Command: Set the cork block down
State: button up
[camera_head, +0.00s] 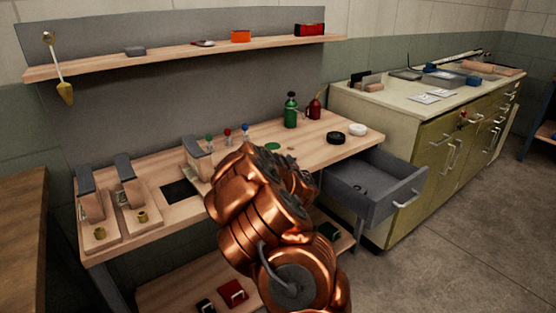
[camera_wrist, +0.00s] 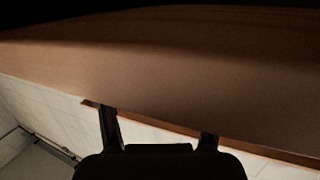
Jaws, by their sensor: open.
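My gripper (camera_wrist: 158,136) shows in the wrist view as two dark fingers, spread apart. A broad, plain brown surface (camera_wrist: 160,75) fills the view beyond them, very close. I cannot tell whether it is the cork block or wood. No thing is clearly seen held between the fingers. In the head view my copper arm reaches over the workbench (camera_head: 325,150), and my gripper cannot be made out. I cannot identify the cork block for sure; a small tan block (camera_head: 374,87) lies on the green cabinet at the right.
A grey drawer (camera_head: 370,188) stands open at the bench's right end. Green bottle (camera_head: 291,110), red can (camera_head: 314,108), black disc (camera_head: 336,137) and white disc (camera_head: 357,129) stand on the bench. Two wooden stands (camera_head: 135,205) are at left. A shelf (camera_head: 185,57) hangs above.

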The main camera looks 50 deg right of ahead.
jog(key=v, duration=0.9)
jog(key=shift+s+a, duration=0.2)
jog(key=shift+s, duration=0.05)
jog(key=shift+r, duration=0.1)
